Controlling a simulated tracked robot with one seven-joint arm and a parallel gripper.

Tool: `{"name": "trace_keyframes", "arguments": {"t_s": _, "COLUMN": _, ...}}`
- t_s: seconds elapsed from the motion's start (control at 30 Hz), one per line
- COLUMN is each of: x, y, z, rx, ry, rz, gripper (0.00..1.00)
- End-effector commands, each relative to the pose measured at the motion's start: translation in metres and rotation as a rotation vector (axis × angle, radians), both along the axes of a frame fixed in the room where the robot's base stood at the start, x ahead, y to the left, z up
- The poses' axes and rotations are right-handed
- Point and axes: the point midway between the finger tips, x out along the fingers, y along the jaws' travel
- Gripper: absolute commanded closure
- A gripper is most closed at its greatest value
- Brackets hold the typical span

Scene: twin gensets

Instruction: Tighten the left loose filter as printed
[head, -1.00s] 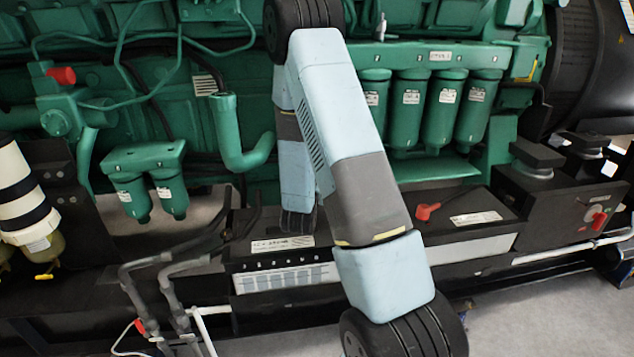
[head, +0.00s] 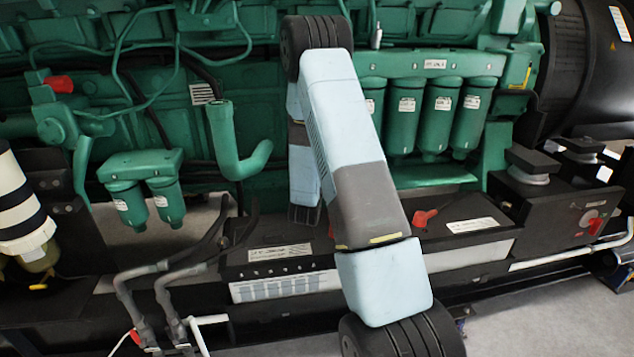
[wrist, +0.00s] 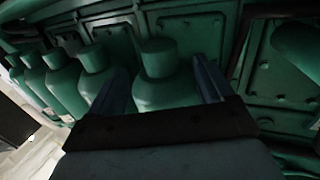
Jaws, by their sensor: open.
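A row of green canister filters (head: 439,115) with white labels hangs under a green header at right centre in the head view. The leftmost one (head: 374,100) is partly hidden by my arm. In the wrist view several green filters run off to the left. My gripper (wrist: 163,85) is open, with one finger on each side of the end filter (wrist: 165,80). I cannot tell whether the fingers touch it. My fingers are not clear in the head view. A separate pair of green filters (head: 147,195) hangs at the left. The label print is too small to read.
A black box with a red handle (head: 424,217) lies below the row. A bent green pipe (head: 228,140) and dark hoses (head: 165,290) stand left of my arm. A black-and-white banded cylinder (head: 18,205) is at the far left. Grey floor shows at lower right.

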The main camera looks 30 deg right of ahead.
Motion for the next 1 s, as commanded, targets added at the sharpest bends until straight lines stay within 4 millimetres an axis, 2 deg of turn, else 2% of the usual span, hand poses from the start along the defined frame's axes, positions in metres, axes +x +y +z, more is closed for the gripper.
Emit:
{"name": "trace_keyframes", "arguments": {"t_s": 0.6, "x": 0.057, "y": -0.046, "z": 0.0, "rx": 0.001, "ry": -0.001, "rz": -0.001, "gripper": 0.19}}
{"name": "trace_keyframes", "arguments": {"t_s": 1.0, "x": 0.056, "y": -0.047, "z": -0.004, "rx": 0.001, "ry": 0.001, "rz": 0.237, "gripper": 0.19}}
